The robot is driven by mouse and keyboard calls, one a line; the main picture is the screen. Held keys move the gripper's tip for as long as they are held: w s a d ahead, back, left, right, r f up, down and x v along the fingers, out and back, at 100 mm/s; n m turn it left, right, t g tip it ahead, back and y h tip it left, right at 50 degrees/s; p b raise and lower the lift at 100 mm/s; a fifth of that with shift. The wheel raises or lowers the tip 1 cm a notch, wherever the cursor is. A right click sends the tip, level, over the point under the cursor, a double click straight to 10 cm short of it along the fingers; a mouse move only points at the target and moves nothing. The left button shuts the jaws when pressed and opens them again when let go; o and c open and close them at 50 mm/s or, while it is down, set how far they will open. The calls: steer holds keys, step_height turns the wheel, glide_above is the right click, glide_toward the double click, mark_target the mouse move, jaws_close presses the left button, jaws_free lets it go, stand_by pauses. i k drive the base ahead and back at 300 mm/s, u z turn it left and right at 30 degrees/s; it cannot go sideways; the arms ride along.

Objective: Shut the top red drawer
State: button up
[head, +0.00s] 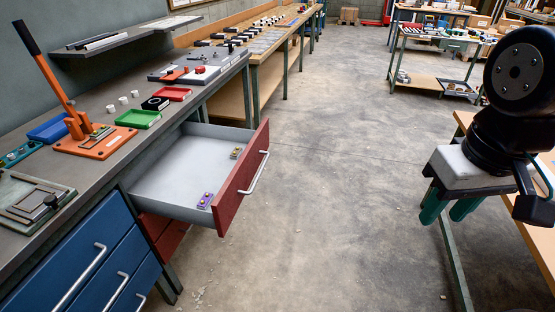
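The top red drawer (241,181) is pulled far out from under the grey bench at the left. Its red front carries a pale bar handle (255,174). Inside its grey tray lie a small purple part (205,200) and a small brass-coloured part (236,153). Another red drawer (163,234) shows below it, shut and partly hidden. My gripper (449,209) is at the right, well apart from the drawer, with its green fingers pointing down. The fingers look parted, with nothing between them.
An orange fly press (95,141) with a long lever stands on the bench beside blue, green and red trays. Blue drawers (85,262) are shut at the lower left. A wooden table (535,220) is at the right. The concrete floor between is clear.

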mark_target(193, 161)
steer(key=z, duration=0.15)
steer(key=i, duration=0.7)
steer(key=u, duration=0.5)
steer(key=i, duration=0.6)
steer(key=z, duration=0.8)
steer(key=k, duration=1.35)
steer(key=u, duration=1.45)
steer(key=i, duration=0.5)
steer(key=u, duration=0.1)
